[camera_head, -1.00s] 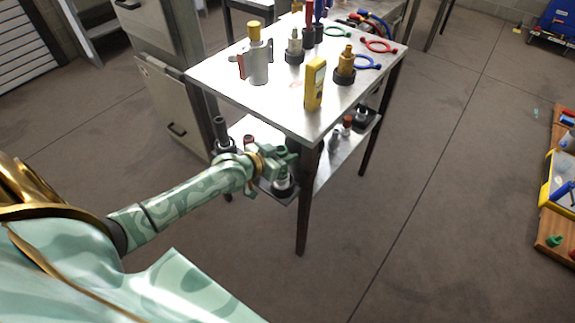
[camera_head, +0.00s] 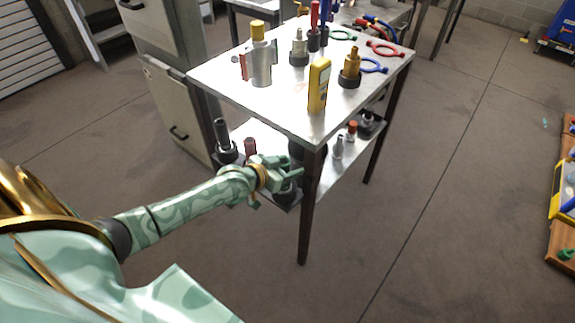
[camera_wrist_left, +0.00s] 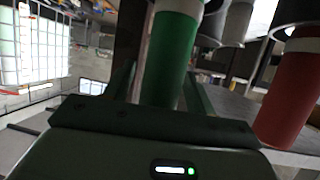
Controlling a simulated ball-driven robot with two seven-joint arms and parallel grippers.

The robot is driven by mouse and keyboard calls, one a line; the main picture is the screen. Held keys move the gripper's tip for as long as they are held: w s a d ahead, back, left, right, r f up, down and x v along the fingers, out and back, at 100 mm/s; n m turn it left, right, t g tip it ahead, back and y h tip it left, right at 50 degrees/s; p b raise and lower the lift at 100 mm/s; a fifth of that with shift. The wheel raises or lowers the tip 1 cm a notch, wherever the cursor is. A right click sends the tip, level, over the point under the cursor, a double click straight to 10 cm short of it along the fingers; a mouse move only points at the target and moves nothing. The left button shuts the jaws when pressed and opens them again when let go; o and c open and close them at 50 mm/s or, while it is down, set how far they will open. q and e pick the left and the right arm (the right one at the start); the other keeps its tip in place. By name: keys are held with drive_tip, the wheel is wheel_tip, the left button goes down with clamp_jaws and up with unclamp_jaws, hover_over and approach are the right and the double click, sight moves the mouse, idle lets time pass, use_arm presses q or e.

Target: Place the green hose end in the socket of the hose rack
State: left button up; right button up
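In the left wrist view, the green hose end (camera_wrist_left: 170,55) stands between the two fingers of my left gripper (camera_wrist_left: 165,95). A narrow gap seems to show on each side of it, so the gripper looks open around it. A pale band and a dark part are at its far end. In the head view, my left gripper (camera_head: 292,172) is at the hose rack (camera_head: 228,155) on the lower shelf, and the green hose end cannot be told apart there. A red hose end (camera_wrist_left: 285,105) stands to the right in a dark collar (camera_wrist_left: 300,18). My right gripper is not in view.
The table top (camera_head: 225,75) is above the shelf, and its dark front leg (camera_head: 306,215) is close to my left gripper. A yellow meter (camera_head: 319,85) and several fittings stand on top. A grey cabinet (camera_head: 175,105) is to the left.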

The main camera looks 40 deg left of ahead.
use_arm(q)
drive_tip(key=shift+r, duration=0.1)
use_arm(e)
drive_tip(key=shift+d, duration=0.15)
